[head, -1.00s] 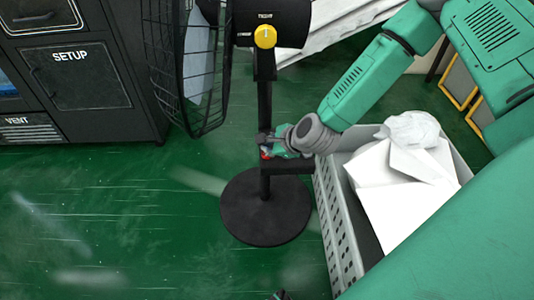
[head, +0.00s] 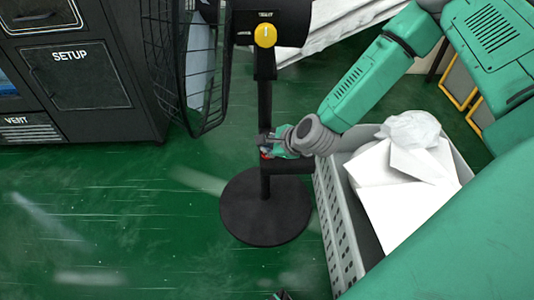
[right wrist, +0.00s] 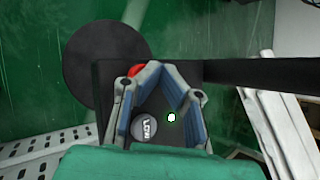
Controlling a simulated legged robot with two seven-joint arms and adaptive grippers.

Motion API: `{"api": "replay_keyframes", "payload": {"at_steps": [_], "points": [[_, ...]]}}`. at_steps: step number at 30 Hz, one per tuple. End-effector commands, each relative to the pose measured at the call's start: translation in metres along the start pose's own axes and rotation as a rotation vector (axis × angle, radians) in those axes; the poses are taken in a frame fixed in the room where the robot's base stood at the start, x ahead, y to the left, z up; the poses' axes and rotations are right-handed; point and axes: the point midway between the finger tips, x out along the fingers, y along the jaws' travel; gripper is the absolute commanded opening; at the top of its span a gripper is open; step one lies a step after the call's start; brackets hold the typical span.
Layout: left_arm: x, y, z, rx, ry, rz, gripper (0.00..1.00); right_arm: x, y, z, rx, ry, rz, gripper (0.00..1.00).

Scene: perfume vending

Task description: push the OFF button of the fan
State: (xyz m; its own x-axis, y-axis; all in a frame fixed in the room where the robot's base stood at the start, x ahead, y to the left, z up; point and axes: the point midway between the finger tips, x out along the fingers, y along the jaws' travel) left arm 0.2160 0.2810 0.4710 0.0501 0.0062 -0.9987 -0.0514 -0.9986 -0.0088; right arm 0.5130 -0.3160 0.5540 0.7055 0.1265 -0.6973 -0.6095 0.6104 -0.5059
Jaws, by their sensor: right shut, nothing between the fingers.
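The fan (head: 265,100) stands on a black pole with a round black base (head: 265,222). A black control panel (right wrist: 104,88) juts from its pole. In the right wrist view it carries a red button (right wrist: 135,71), a grey button marked LOW (right wrist: 143,127) and a small green-and-white button (right wrist: 171,118). My right gripper (right wrist: 155,68) is shut and empty over the panel, its tips beside the red button and partly covering it. In the head view the right gripper (head: 271,150) is at the pole, close to the red spot (head: 265,156). I cannot tell whether it touches.
A grey crate (head: 336,225) with white packages (head: 405,190) stands right of the fan, under my right arm. A black machine marked SETUP (head: 75,85) stands at the left. The fan's wire cage (head: 190,80) hangs between them. Green floor at the lower left is free.

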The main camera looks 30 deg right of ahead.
Motion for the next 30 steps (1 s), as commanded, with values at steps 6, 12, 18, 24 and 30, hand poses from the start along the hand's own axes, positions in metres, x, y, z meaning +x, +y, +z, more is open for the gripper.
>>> {"api": "replay_keyframes", "payload": {"at_steps": [6, 12, 18, 24, 30], "points": [[0.0017, 0.0000, 0.0001, 0.000, 0.000, 0.000, 0.40, 0.0013, 0.0010, -0.0009, 0.000, 0.000, -0.001, 0.00], [0.0019, 0.0000, 0.0002, 0.000, 0.000, 0.000, 0.40, 0.0015, 0.0012, -0.0010, 0.000, 0.000, 0.000, 0.00], [0.0038, 0.0000, 0.0002, 0.000, 0.000, 0.000, 0.40, 0.0031, 0.0023, -0.0022, 0.000, 0.000, 0.000, 0.00], [0.0059, 0.0000, 0.0003, 0.000, 0.000, 0.000, 0.40, 0.0048, 0.0035, -0.0035, 0.000, 0.000, 0.000, 0.00], [0.0079, 0.0001, 0.0004, 0.000, 0.000, 0.000, 0.40, 0.0065, 0.0048, -0.0048, 0.000, 0.000, 0.000, 0.00]]}}
